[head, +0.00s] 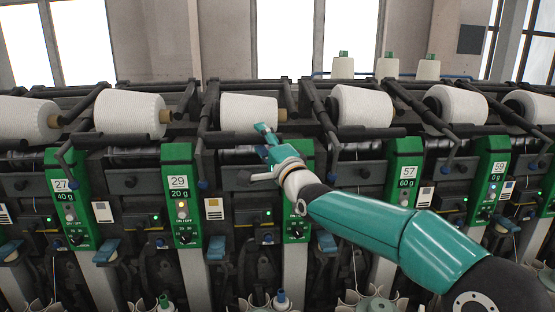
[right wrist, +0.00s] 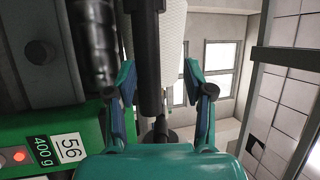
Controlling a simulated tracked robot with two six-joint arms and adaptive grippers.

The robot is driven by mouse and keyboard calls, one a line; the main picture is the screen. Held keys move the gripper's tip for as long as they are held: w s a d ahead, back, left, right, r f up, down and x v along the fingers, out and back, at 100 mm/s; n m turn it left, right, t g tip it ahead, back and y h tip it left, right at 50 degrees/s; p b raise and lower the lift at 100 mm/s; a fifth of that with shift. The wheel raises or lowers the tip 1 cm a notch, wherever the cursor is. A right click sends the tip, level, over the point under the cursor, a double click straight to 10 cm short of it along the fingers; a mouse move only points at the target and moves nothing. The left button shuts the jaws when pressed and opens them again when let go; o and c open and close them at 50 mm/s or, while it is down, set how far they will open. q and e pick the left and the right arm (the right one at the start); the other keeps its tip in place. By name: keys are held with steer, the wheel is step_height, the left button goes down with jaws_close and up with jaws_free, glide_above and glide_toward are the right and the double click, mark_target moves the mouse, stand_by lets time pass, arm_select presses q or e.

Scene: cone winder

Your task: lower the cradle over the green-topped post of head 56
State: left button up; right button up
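The green-topped post (head: 303,150) of head 56 is partly hidden behind my right arm in the head view; its 56 / 400 g label (right wrist: 60,150) is readable in the right wrist view. The cradle's black horizontal bar (head: 226,137) runs below a white yarn package (head: 249,112). My right gripper (head: 265,134) is at the right end of this bar, just left of the post. In the right wrist view my right gripper (right wrist: 158,78) is open, its fingers on either side of the cradle bar (right wrist: 149,60), with visible gaps. My left gripper is not in view.
Neighbouring green posts 29 (head: 179,185) and 57 (head: 405,180) stand on either side, with more white packages (head: 130,112) and black cradle arms close by. A red lamp (right wrist: 20,157) is lit beside the 56 label. Several cones (head: 387,68) stand on top behind.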

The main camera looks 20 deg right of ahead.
steer(key=v, duration=0.8)
steer(key=shift+s+f, duration=0.1)
